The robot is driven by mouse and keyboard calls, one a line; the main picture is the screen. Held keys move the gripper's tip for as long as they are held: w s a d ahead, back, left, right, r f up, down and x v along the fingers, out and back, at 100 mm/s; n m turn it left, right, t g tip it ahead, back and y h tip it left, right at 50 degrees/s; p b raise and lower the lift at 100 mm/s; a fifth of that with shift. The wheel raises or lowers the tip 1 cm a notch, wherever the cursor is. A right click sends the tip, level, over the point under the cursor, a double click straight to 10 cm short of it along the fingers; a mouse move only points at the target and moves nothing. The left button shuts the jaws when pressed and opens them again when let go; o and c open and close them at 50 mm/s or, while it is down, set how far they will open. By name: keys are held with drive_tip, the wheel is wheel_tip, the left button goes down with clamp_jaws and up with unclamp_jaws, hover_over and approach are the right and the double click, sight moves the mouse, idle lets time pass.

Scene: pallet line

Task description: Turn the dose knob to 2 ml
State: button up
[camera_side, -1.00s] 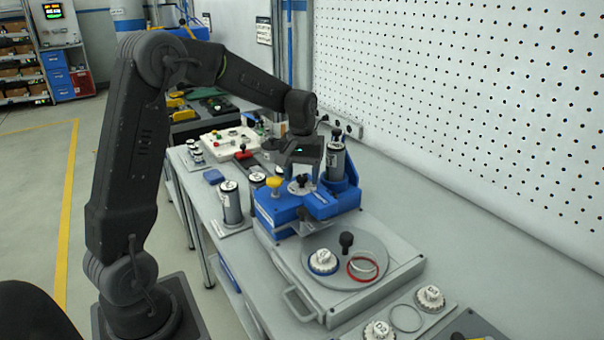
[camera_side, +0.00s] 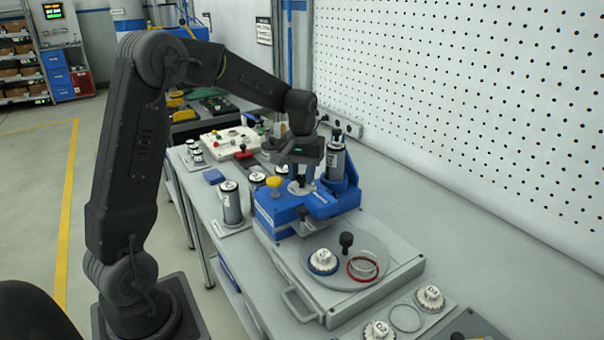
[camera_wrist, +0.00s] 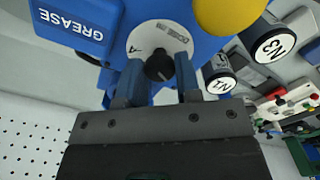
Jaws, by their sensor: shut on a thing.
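The dose knob is a small black knob (camera_wrist: 158,67) on a round pale dial plate (camera_wrist: 146,36) on the blue dosing unit (camera_side: 278,206). My gripper (camera_side: 301,178) points down over the dial and is shut on the knob. In the wrist view my gripper's two fingers (camera_wrist: 160,80) stand on either side of the knob. A letter-like mark and a small label show on the dial, but the 2 ml mark cannot be read. Which mark the knob points to is not clear. In the side view my fingers partly hide the knob.
A yellow button (camera_side: 274,182) sits close beside the dial. A dark-topped cylinder (camera_side: 336,160) stands in the unit behind my gripper. A round turntable (camera_side: 318,280) with a red ring (camera_side: 362,268) lies in front. Labelled canisters (camera_side: 231,205) stand at left.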

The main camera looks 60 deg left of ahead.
sight(302, 176)
drive_tip(key=m, duration=0.4)
drive_tip(key=shift+m, duration=1.9)
drive_tip(key=o, duration=0.9)
wheel_tip(302, 176, up, 14)
drive_tip(key=shift+f, duration=0.1)
